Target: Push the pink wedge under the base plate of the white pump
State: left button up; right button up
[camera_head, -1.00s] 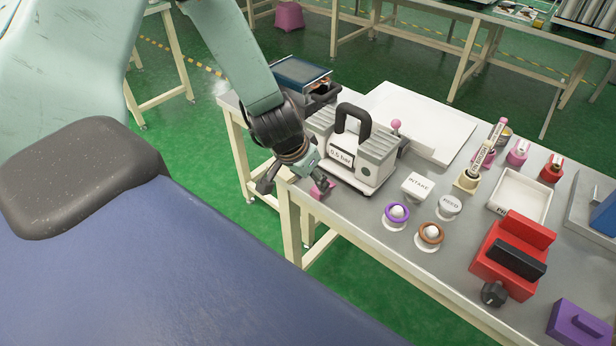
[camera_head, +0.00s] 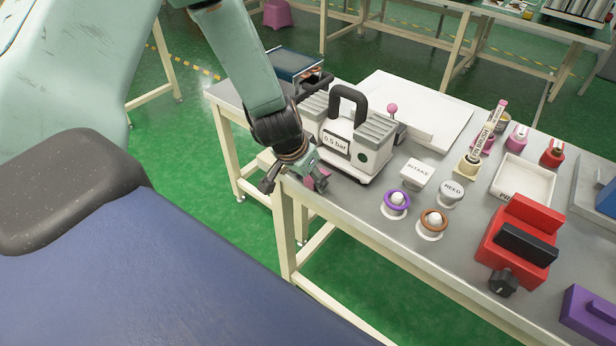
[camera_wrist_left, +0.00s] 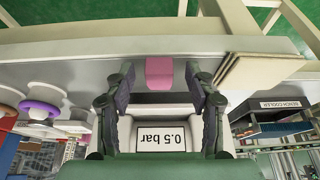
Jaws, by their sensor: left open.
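The white pump (camera_head: 368,164) stands on the grey table, with a black handle, grey ribbed tops and a "0.5 bar" label. The pink wedge (camera_head: 321,179) lies on the table beside the pump's near left side, partly hidden by my left gripper (camera_head: 297,184) in the head view. In the left wrist view the wedge (camera_wrist_left: 159,71) lies between the two open fingers of my left gripper (camera_wrist_left: 157,88), with the pump (camera_wrist_left: 160,114) just beyond it. I cannot tell whether any of the wedge is under the base plate. My right gripper is not in view.
A purple ring stand (camera_head: 395,203), an orange ring stand (camera_head: 432,222), the INTAKE block (camera_head: 415,173) and a red vise (camera_head: 515,245) stand to the right. The bench cooler (camera_head: 298,66) is behind my arm. The table's front edge runs close to my left gripper.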

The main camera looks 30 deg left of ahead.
pick_arm(q)
jog(key=shift+d+r, duration=0.15)
jog(key=shift+c, duration=1)
jog(key=shift+a, duration=0.2)
jog(key=c, duration=0.5)
jog(key=shift+d, duration=0.15)
grip_shut()
